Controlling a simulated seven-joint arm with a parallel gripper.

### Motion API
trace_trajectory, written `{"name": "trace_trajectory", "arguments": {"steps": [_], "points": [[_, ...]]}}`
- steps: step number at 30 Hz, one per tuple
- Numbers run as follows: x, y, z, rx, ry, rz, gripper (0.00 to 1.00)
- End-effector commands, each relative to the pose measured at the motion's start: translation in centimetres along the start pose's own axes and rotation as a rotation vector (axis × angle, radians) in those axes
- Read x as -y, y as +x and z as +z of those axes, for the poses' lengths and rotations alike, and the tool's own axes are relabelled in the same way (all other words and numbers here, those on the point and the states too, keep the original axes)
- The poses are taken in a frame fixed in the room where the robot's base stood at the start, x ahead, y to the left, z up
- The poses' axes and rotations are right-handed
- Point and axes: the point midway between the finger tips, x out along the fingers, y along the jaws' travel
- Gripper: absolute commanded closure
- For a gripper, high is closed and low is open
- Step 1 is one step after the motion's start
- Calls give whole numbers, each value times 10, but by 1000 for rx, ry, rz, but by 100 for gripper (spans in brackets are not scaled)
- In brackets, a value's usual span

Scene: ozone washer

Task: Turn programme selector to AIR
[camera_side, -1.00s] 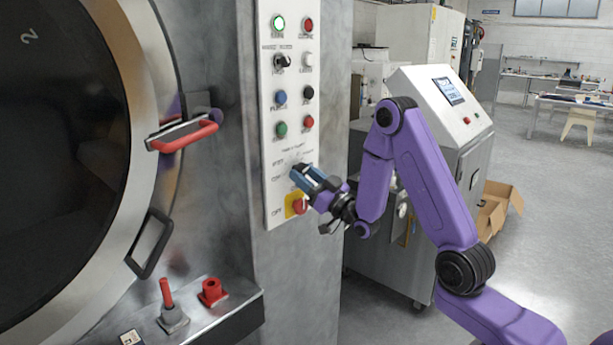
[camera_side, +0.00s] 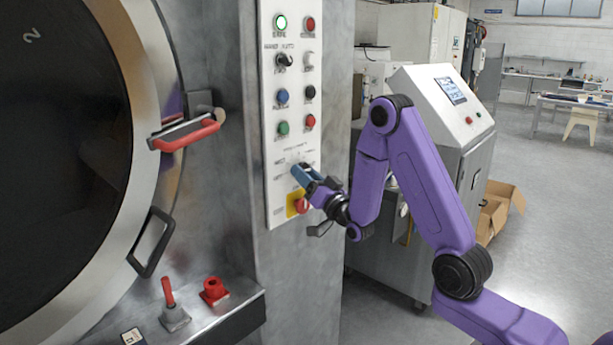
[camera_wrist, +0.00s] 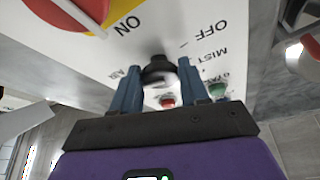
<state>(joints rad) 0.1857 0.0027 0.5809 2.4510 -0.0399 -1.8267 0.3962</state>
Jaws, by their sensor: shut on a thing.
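The programme selector is a black knob (camera_wrist: 158,70) on the white panel, seen in the wrist view between my two blue fingers. Printed words lie around it: OFF and MIST to its right, and a short word, partly blurred, to its left. Which word the knob points at I cannot tell. My gripper (camera_wrist: 160,84) is shut on the knob, one finger on each side. In the side view my gripper (camera_side: 303,173) is at the lower part of the control panel (camera_side: 281,211), and its fingers hide the knob.
A red rotary switch on a yellow plate (camera_side: 292,211) sits just below my fingers. Several buttons and lamps fill the panel above. A red-handled door latch (camera_side: 187,135) juts out at left. A wheeled cabinet (camera_side: 440,130) stands behind my arm.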

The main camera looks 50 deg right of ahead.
Motion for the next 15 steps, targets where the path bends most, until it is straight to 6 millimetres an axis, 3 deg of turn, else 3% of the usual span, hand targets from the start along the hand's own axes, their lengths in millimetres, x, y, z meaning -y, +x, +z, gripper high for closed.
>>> {"name": "trace_trajectory", "arguments": {"steps": [6, 7, 9, 15], "points": [[0, 0, 0, -2, 2, -1, 86], [0, 0, 0, -2, 2, -1, 49], [0, 0, 0, -2, 1, -1, 32], [0, 0, 0, -1, 0, -1, 32]]}}
